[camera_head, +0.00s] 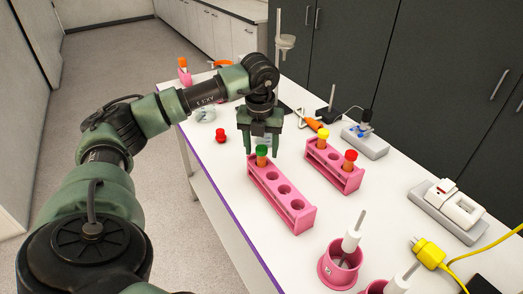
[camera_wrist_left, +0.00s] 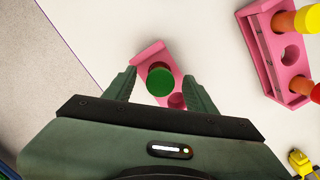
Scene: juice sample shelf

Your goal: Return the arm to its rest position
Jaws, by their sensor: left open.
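My left arm (camera_head: 185,102) reaches in from the left over the white bench. Its left gripper (camera_head: 262,150) points down with its fingers apart and holds nothing. A green-capped tube (camera_head: 261,151) stands upright in the end hole of the near pink rack (camera_head: 292,221), just below the gripper. In the left wrist view the green cap (camera_wrist_left: 160,82) shows between the two fingertips, with the pink rack (camera_wrist_left: 150,55) beneath it. I cannot tell the exact gap between fingers and cap. My right gripper is not in view.
A second pink rack (camera_head: 348,180) holds a yellow-capped tube (camera_head: 323,134) and a red-capped tube (camera_head: 350,157). A red item (camera_head: 220,134) lies left of the gripper. A pink holder (camera_head: 338,270) and yellow plug (camera_head: 428,252) are nearer. A stand (camera_head: 286,42) rises behind the gripper.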

